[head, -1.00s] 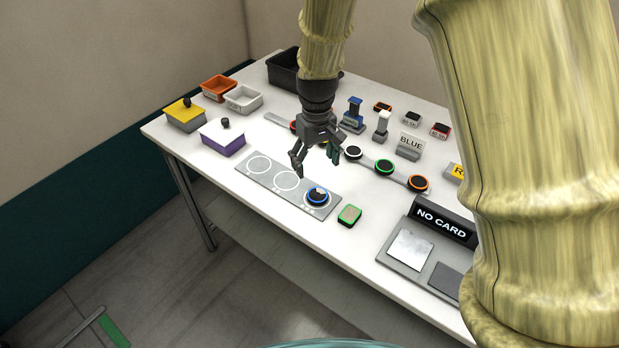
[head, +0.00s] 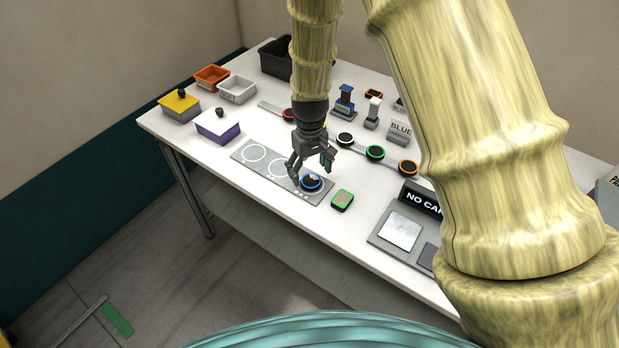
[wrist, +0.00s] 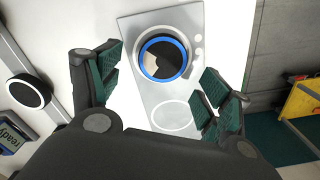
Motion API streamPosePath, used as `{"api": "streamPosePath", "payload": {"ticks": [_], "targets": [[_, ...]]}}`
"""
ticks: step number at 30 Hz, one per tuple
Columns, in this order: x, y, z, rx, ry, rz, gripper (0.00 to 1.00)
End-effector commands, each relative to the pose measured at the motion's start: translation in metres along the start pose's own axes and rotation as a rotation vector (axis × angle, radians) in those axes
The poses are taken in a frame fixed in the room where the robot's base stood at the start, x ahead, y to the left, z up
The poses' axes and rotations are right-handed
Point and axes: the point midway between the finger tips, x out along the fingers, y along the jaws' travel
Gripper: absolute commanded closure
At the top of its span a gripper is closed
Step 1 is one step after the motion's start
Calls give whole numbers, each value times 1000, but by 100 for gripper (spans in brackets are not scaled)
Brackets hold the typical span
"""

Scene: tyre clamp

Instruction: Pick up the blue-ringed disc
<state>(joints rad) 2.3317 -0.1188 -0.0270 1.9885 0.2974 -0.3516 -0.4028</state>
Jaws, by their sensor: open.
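The blue-ringed disc (head: 311,182) lies on the right-hand spot of a grey plate (head: 250,165) with white circles, near the table's front edge. In the wrist view the disc (wrist: 164,58) has a blue rim and a dark face with a pale patch. My gripper (head: 311,174) is open and points down close to the disc in the head view. In the wrist view the green-padded fingers of my gripper (wrist: 158,90) are spread wide, and the disc shows between and beyond them. I see no contact with the disc.
A green-edged block (head: 342,200) sits just right of the plate. Behind my gripper is a strip with a white-ringed disc (head: 345,139), a green-ringed disc (head: 375,153) and an orange-ringed disc (head: 408,167). A purple box (head: 218,126) and a "NO CARD" stand (head: 421,199) are farther off.

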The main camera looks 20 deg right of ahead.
Motion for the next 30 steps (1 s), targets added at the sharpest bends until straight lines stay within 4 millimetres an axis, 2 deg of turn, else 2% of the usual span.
{"api": "streamPosePath", "payload": {"ticks": [10,19,20,27,30], "targets": [[28,1,-2,0,-5,-1,22],[31,1,-2,0,-4,0,22],[31,1,-2,0,-4,0,26],[31,1,-2,0,-4,-1,70],[31,1,-2,0,-4,0,71]]}}
